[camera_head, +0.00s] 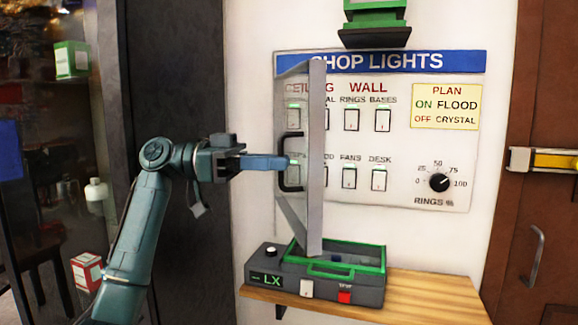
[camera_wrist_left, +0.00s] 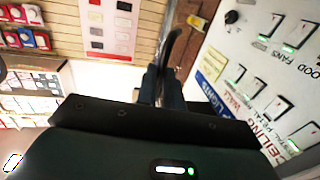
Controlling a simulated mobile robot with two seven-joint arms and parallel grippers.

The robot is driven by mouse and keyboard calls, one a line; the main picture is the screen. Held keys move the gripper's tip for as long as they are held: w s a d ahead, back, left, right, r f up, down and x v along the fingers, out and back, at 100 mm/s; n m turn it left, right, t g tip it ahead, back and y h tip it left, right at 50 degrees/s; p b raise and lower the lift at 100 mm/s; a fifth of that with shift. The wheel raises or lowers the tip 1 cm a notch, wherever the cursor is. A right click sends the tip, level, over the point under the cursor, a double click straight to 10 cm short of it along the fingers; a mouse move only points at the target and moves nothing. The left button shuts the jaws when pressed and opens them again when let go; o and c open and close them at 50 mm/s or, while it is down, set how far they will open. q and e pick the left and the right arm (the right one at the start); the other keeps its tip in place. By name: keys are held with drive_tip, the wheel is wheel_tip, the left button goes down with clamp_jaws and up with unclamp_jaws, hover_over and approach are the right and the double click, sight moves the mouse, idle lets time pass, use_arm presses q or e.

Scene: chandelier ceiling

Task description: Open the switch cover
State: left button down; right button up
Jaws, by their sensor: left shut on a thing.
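The switch cover (camera_head: 317,130) is a clear panel with a grey frame. It stands swung out from the SHOP LIGHTS panel (camera_head: 440,150), its tall free edge towards me and its far edge along the panel's left side. Its black handle (camera_head: 286,185) is on the left side of the cover. My left gripper (camera_head: 288,163) is shut on the handle, coming from the left; in the left wrist view the fingers (camera_wrist_left: 160,88) close around the dark handle (camera_wrist_left: 174,50). Part of the left switches shows through the cover. My right gripper is not in view.
A dark box marked LX (camera_head: 268,280) with a green-rimmed tray stands on a wooden shelf (camera_head: 420,295) below the cover. A green device (camera_head: 375,15) sits above the panel. A dark post (camera_head: 180,80) is left, a brown door (camera_head: 550,90) right.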

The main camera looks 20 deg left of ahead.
use_arm(q)
drive_tip(key=shift+a+r, duration=0.1)
drive_tip(key=shift+a, duration=0.25)
drive_tip(key=c, duration=1.5)
unclamp_jaws()
drive_tip(key=shift+w, duration=0.15)
drive_tip(key=shift+c, duration=0.2)
approach(305, 98)
drive_tip(key=x, duration=0.4)
drive_tip(key=shift+w+p, duration=0.1)
drive_tip(key=shift+p, duration=0.2)
drive_tip(key=shift+c, duration=0.2)
